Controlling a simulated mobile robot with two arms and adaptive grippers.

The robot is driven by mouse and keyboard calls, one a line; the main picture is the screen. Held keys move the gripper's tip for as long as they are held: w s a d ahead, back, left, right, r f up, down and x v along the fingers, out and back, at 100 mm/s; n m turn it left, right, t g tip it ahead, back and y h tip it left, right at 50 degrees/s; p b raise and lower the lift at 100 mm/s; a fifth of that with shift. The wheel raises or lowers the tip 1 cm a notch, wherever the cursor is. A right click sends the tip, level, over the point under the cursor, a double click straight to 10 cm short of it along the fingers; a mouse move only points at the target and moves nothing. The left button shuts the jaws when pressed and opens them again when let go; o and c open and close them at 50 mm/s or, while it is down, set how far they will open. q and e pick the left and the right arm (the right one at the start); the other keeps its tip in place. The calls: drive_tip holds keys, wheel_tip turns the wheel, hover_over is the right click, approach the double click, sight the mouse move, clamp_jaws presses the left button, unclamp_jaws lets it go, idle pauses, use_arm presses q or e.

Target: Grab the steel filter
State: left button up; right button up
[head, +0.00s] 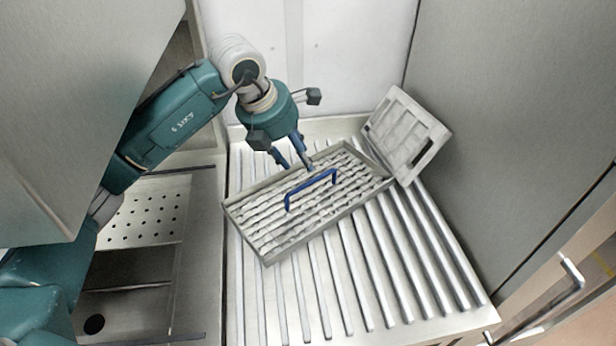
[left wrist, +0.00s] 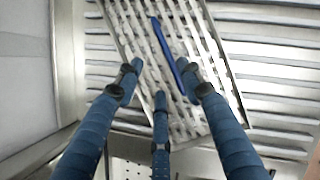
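The steel filter (head: 272,258) is a rectangular grey frame with rows of slanted slats and a blue handle (head: 312,184). It lies at an angle on a ribbed metal surface. My left gripper (head: 297,165) is above the filter's far side, just behind the handle in the head view. In the left wrist view, its blue fingers (left wrist: 160,82) are spread and hold nothing. The filter (left wrist: 222,72) fills the middle there, and the handle (left wrist: 167,52) runs between the upper two fingers, close to the right one. Whether they touch it is unclear. My right gripper is out of view.
A grey panel with a moulded face (head: 408,128) leans at the filter's far right corner. The ribbed surface (head: 330,312) is bare in front and to the right. A sink with a perforated plate (head: 145,222) is at left. Tall grey walls flank both sides.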

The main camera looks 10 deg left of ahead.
sight(311, 181)
use_arm(q)
drive_tip(key=p+x, duration=0.1)
drive_tip(key=x, duration=0.2)
drive_tip(key=p+x, duration=0.1)
drive_tip(key=x, duration=0.2)
drive_tip(key=s+p+x, duration=0.1)
drive_tip(key=p+x, duration=0.1)
drive_tip(key=x, duration=0.1)
drive_tip(key=shift+d+f, duration=0.25)
drive_tip(key=shift+w+d+f, duration=0.1)
drive_tip(key=shift+f, duration=0.4)
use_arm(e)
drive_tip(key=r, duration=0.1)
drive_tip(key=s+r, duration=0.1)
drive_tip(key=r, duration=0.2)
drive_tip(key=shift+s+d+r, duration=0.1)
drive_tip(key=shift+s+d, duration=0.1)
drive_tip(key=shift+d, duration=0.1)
